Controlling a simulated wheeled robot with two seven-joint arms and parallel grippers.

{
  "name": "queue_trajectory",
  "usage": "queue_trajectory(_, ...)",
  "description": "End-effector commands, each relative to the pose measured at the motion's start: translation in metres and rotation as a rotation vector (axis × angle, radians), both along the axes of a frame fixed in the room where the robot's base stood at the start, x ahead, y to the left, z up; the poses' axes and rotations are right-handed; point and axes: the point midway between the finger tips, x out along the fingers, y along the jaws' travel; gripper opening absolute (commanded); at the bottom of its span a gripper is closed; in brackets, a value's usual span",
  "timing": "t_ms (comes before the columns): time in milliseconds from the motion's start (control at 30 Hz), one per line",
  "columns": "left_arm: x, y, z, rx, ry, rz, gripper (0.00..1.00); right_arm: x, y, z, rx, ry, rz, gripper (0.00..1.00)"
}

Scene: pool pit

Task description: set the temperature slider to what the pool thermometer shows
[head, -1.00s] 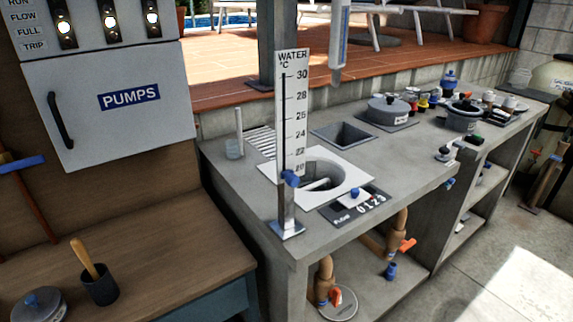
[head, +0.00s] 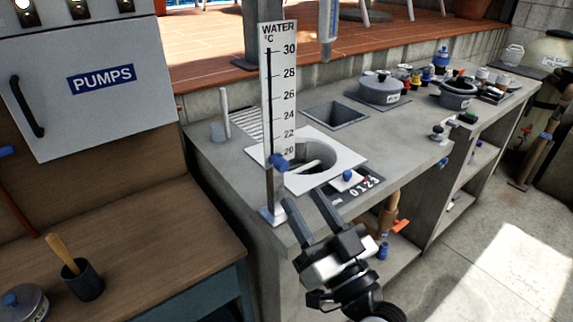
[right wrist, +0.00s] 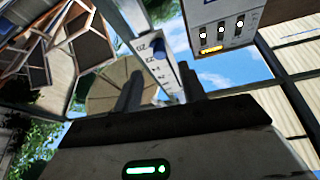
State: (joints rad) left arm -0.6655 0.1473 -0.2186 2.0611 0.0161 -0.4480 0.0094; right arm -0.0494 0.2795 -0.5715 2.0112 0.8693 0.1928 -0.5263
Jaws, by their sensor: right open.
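The temperature slider is a tall white upright scale (head: 284,70) headed WATER °C, numbered from 20 up to 30, at the near-left counter corner. Its blue knob (head: 278,162) sits near the bottom, slightly below the 20 label. A pale hanging tube with a blue stripe (head: 327,30), probably the thermometer, is cut by the top edge; I cannot read it. My right gripper (head: 303,199) is open and empty, below and right of the knob, apart from it. In the right wrist view the knob (right wrist: 158,49) shows beyond the open fingers. My left gripper is out of view.
A round opening in a white plate (head: 335,178) and a dark FLOW panel numbered 0 to 3 (head: 365,188) lie right of the scale. A grey PUMPS cabinet (head: 95,110) and a wooden bench (head: 140,240) stand left. Pots (head: 380,90) and small bottles fill the counter's back.

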Motion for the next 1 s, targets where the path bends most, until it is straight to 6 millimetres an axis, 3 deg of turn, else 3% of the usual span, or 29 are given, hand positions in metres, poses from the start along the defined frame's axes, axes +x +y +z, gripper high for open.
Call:
queue_trajectory(100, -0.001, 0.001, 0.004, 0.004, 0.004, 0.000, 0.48, 0.022, 0.013, 0.013, 0.002, -0.002, 0.000, 0.41)
queue_trajectory(333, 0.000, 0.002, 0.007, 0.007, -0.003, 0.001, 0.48, 0.049, 0.028, 0.024, -0.001, 0.000, 0.001, 0.41)
queue_trajectory(767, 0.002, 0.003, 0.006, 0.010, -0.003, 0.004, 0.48, 0.057, 0.033, 0.026, -0.001, 0.002, 0.000, 0.41)
queue_trajectory(933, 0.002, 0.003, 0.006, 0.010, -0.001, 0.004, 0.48, 0.057, 0.033, 0.026, -0.001, 0.002, 0.000, 0.00)
queue_trajectory(1000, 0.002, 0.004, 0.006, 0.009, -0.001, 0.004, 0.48, 0.057, 0.033, 0.026, -0.002, 0.001, 0.000, 0.00)
